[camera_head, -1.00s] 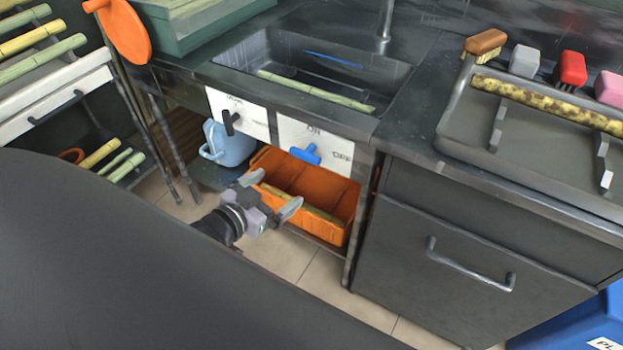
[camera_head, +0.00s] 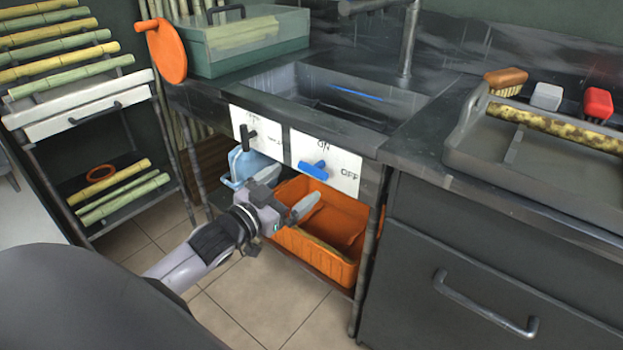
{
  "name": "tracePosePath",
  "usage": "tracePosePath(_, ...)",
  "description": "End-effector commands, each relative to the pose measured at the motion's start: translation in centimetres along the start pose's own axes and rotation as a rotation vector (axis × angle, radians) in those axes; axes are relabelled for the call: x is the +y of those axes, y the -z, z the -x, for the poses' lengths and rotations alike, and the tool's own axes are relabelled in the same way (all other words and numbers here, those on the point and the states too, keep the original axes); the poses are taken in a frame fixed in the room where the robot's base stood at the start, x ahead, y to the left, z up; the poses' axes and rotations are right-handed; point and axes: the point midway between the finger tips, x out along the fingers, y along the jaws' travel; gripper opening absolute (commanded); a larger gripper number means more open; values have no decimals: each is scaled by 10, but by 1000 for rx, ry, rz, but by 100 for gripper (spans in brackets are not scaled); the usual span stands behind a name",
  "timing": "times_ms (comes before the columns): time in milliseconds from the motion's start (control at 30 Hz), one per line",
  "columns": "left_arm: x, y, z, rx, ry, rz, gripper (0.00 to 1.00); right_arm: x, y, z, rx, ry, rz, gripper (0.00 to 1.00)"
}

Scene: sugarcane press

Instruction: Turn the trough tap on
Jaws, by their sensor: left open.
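The trough (camera_head: 290,80) is a dark sink set in the counter. Below its front edge is a white panel (camera_head: 345,165) marked ON at the top and OFF at the right. A blue tap handle (camera_head: 315,170) sits on this panel, lying nearly crosswise and sloping slightly down to the right. A second white panel to its left carries a black handle (camera_head: 248,136). My left gripper (camera_head: 287,192) is open and empty, in front of and just below-left of the blue handle, apart from it in the picture. My right gripper is not in view.
An orange crate (camera_head: 325,263) and a light blue jug (camera_head: 240,162) stand under the trough, behind my left gripper. A dark drawer cabinet (camera_head: 480,260) is at the right. A grey tray (camera_head: 480,160) with a cane is on the counter. A cane rack (camera_head: 85,118) is at the left.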

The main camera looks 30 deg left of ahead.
Motion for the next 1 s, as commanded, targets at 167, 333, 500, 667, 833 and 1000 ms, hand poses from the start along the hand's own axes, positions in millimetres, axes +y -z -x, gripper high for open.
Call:
tracePosePath(167, 0, 0, -20, 2, 0, -2, 100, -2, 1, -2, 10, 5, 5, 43)
tracePosePath(333, 0, 0, -40, 1, 0, -2, 100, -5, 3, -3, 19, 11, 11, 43)
tracePosePath(500, 0, -1, -56, 0, 0, -1, 100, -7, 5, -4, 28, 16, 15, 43)
tracePosePath(667, 0, -1, -64, -2, -1, -1, 100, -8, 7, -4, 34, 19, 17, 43)
tracePosePath(833, 0, 0, -66, -2, -1, -1, 100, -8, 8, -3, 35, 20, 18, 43)
tracePosePath(1000, 0, 0, -66, -2, -1, -1, 97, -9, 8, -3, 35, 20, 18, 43)
